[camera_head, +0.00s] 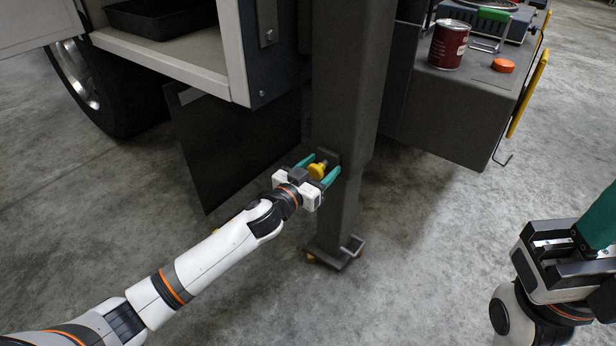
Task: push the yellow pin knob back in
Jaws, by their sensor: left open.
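The yellow pin knob (317,170) sticks out from the front of the dark grey square post (350,80), low on the post. My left gripper (319,170) is open, with its two green fingers on either side of the knob. Whether the fingers touch the knob, I cannot tell. My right gripper (590,235) is at the right edge, far from the post; its fingertips are cut off by the frame.
The post ends in a foot plate (336,256) near the concrete floor. A black flap (235,145) hangs left of the post by a wheel (95,85). At upper right, a grey box (455,108) bears a red can (449,44) and an orange cap (503,65).

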